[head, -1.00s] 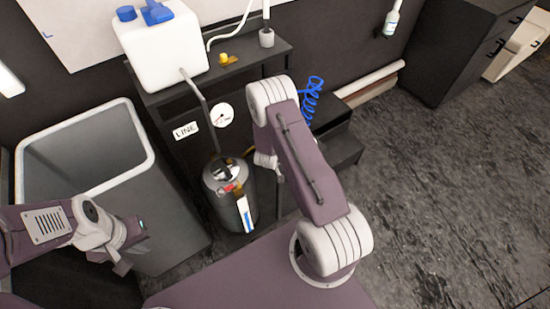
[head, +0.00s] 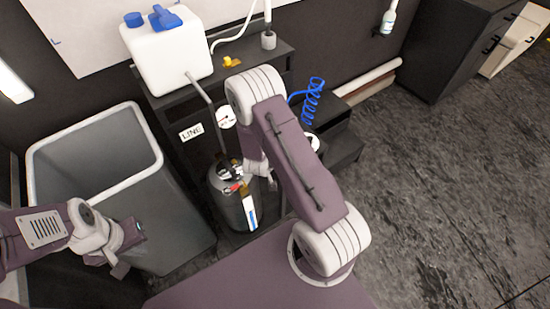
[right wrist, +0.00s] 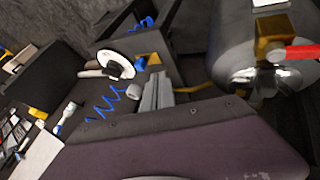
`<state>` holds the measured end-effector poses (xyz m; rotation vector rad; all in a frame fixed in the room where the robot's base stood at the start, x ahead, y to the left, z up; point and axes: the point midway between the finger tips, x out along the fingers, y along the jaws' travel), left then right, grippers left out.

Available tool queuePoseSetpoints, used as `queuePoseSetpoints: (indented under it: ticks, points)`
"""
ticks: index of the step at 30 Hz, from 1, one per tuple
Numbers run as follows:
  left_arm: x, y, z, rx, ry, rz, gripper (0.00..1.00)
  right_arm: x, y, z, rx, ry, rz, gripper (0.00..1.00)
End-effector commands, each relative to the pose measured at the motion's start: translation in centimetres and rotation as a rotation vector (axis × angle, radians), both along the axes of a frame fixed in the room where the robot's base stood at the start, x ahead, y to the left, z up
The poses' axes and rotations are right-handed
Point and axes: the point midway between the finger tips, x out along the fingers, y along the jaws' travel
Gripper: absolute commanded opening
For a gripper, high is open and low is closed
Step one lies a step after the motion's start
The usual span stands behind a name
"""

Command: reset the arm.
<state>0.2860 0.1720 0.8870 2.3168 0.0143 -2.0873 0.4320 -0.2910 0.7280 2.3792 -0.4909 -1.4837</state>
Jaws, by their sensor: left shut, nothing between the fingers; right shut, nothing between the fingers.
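My left arm comes in low at the left of the head view. Its gripper (head: 128,250) is shut and empty, in front of the grey bin. My right arm (head: 298,165) rises from my purple base and bends at a white elbow. Its gripper (head: 268,174) hangs beside the top of the metal pressure tank (head: 228,205), partly hidden by the arm, and is shut and empty. In the right wrist view the tank (right wrist: 240,45) is close at the upper right, with a brass fitting and a red lever. I cannot tell whether they touch.
A large grey bin (head: 165,205) stands at the left. A black cart (head: 170,103) holds a white jug (head: 168,55) behind the tank. A blue coiled hose (head: 312,100) lies right of my elbow. Dark floor (head: 450,200) is free at the right.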

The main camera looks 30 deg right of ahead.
Motion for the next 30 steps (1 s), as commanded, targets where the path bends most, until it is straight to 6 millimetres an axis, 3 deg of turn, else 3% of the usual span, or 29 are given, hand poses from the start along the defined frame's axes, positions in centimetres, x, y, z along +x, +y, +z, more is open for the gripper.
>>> queuePoseSetpoints:
  ticks: [4, 23, 26, 29, 30]
  points:
    - [0.0, 0.0, 0.4, 0.000, 0.000, 0.000, 0.00, -0.6, 0.7, 1.3, 0.000, 0.000, 0.002, 0.00]
    - [0.0, 0.0, 0.6, 0.000, 0.000, 0.000, 0.00, -0.6, 0.8, 1.9, 0.000, -0.004, 0.000, 0.00]
    - [0.0, 0.0, 1.3, 0.000, 0.000, 0.000, 0.00, 1.2, 0.7, 5.0, 0.004, -0.072, -0.005, 0.00]
    - [0.0, 0.0, 2.3, 0.000, 0.000, 0.000, 0.00, 4.2, 0.9, 11.8, 0.015, -0.201, 0.018, 0.00]
    - [0.0, 0.0, 2.8, 0.000, 0.000, 0.000, 0.00, 5.1, 1.8, 15.0, 0.041, -0.245, 0.056, 0.00]
